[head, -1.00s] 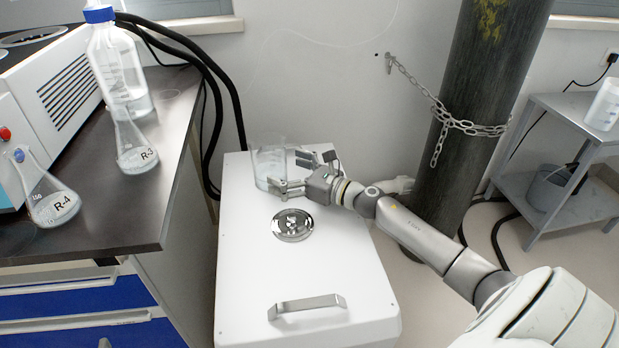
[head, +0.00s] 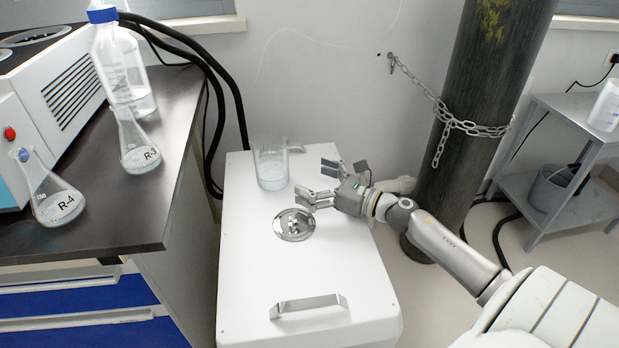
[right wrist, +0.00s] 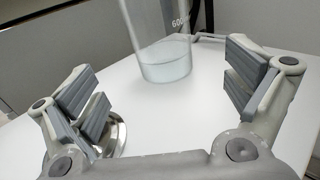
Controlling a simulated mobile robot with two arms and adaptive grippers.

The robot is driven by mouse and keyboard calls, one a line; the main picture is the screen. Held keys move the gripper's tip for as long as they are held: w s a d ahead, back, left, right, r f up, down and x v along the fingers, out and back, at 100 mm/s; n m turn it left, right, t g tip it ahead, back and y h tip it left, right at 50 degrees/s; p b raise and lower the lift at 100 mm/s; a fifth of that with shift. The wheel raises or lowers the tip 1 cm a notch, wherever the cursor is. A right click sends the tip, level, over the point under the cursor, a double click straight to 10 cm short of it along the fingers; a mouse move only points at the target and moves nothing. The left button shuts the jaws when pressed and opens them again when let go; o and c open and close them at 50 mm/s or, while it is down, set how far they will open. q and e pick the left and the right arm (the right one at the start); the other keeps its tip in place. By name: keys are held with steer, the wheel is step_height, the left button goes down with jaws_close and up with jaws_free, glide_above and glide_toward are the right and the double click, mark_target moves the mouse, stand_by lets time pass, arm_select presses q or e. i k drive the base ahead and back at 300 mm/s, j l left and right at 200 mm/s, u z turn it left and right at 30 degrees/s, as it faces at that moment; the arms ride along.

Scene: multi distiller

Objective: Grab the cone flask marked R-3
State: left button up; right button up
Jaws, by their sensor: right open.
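The cone flask marked R-3 (head: 139,150) stands upright on the dark bench at the left, with a little clear liquid in it. A second cone flask marked R-4 (head: 58,203) stands in front of it, to the left. My right gripper (head: 318,182) is open and empty above the white cabinet, well to the right of both flasks. In the right wrist view its open fingers (right wrist: 165,92) have a glass beaker (right wrist: 163,50) beyond them. That beaker (head: 271,168) stands on the cabinet, apart from the fingers. My left gripper is not in view.
A blue-capped bottle (head: 122,75) stands behind R-3 on the bench (head: 130,205). A vented machine (head: 60,85) is behind the flasks. The white cabinet (head: 250,270) has a round metal fitting (head: 294,225) and a handle. A chained cylinder (head: 470,120) stands behind my right arm.

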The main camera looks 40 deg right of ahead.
mark_target(138, 153)
steer(key=k+l, duration=0.3)
steer(key=k, duration=0.15)
steer(key=k+l, duration=0.3)
steer(key=k, duration=0.15)
